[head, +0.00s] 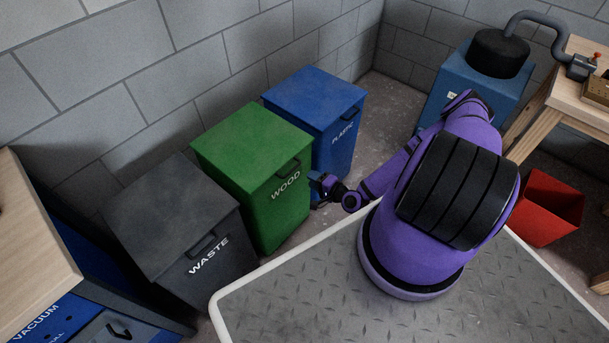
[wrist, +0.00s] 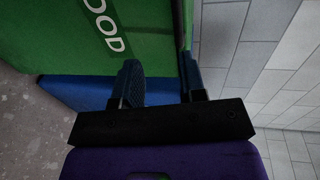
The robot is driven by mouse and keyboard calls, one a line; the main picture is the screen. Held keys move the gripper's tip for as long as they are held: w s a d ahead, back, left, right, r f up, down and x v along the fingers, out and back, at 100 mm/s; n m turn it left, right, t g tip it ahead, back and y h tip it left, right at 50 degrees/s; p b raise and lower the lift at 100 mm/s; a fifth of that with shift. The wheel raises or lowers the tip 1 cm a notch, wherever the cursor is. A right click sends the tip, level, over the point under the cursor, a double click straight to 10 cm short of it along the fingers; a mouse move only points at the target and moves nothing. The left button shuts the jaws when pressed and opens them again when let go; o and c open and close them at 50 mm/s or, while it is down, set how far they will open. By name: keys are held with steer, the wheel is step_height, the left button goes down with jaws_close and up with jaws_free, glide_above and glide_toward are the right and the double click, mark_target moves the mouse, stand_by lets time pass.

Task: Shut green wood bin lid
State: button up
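The green wood bin (head: 272,212) stands between two other bins, with the word WOOD on its front. Its lid (head: 245,140) looks flat and level on top in the head view, with a dark handle at its front edge. My gripper (head: 325,186) is in front of the blue bin, just right of the green bin's front. In the wrist view the green bin's front (wrist: 148,48) shows sideways beyond my gripper (wrist: 161,80). The two fingers are apart with nothing between them. I cannot tell whether a fingertip touches the bin.
A grey waste bin (head: 170,215) stands left of the green bin and a blue plastic bin (head: 313,100) right of it, both closed. The block wall is close behind them. A red bin (head: 540,210) and a wooden bench (head: 575,80) are at the right.

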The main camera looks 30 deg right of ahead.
steer(key=shift+v, duration=1.95)
